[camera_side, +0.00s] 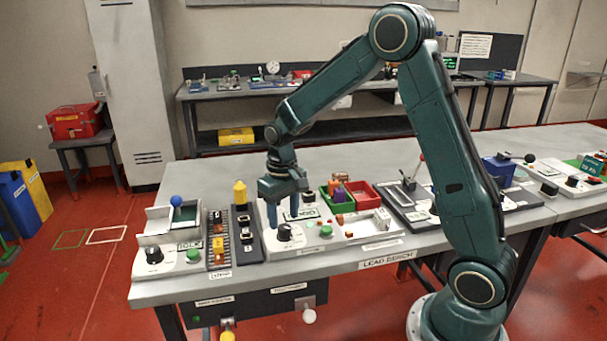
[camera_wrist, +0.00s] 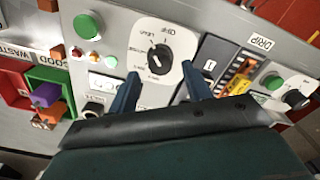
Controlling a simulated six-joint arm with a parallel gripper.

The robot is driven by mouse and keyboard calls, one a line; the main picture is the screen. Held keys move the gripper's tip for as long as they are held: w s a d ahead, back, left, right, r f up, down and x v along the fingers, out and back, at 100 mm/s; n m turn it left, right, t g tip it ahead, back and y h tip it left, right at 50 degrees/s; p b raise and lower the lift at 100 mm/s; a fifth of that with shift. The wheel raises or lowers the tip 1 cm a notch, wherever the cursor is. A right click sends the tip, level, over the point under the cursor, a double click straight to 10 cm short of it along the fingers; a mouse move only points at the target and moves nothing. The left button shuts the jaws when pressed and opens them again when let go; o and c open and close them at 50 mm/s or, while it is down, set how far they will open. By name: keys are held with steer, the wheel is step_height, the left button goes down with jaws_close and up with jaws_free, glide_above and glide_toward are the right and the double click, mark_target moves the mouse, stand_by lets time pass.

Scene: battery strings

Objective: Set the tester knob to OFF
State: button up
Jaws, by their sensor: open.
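The tester is a white unit with a black knob (camera_side: 284,233) on its front left and a green button (camera_side: 326,231) to the right. I cannot read the lettering surely or tell which mark the knob points at. My gripper (camera_side: 285,214) points down over the tester, just above the knob. In the wrist view my gripper (camera_wrist: 160,71) is open and empty, with the knob between its fingertips in the picture. I cannot tell whether they touch it.
Left of the tester stand a dark rack (camera_side: 246,237), a slotted strip (camera_side: 218,243) and another unit with a black knob (camera_side: 154,255). A green bin (camera_side: 340,207) and a red bin (camera_side: 365,198) stand to the right.

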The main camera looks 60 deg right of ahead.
mark_target(284, 227)
steer(key=shift+f, duration=1.55)
steer(key=c, duration=0.8)
steer(key=shift+c, duration=0.2)
steer(key=m, duration=0.4)
steer(key=shift+m, duration=0.9)
